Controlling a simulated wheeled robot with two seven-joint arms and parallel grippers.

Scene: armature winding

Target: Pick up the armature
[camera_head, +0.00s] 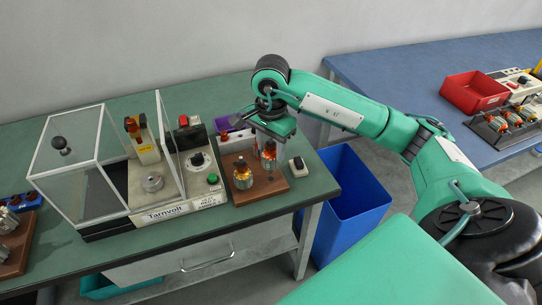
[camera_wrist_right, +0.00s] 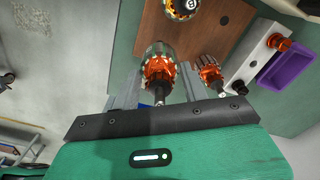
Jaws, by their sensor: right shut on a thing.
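My right gripper (camera_head: 268,138) reaches down over the wooden board (camera_head: 271,191) on the green bench. It is shut on an armature (camera_head: 269,158) with orange windings and a dark laminated core, at the board's back right. In the right wrist view that armature (camera_wrist_right: 160,66) sits between the two grey fingers, shaft pointing toward the palm. I cannot tell whether its lower end is clear of the board. Another armature (camera_head: 242,178) stands upright at the board's left. The wrist view also shows a smaller orange-wound piece (camera_wrist_right: 210,72) beside the fingers. My left gripper is out of view.
A clear-walled tester (camera_head: 152,183) with an open door stands left of the board. A small white switch box (camera_head: 298,167) is close at the right. A purple bin (camera_head: 227,122) is behind. A blue bin (camera_head: 350,195) stands beside the bench; a red bin (camera_head: 474,92) is on the blue table.

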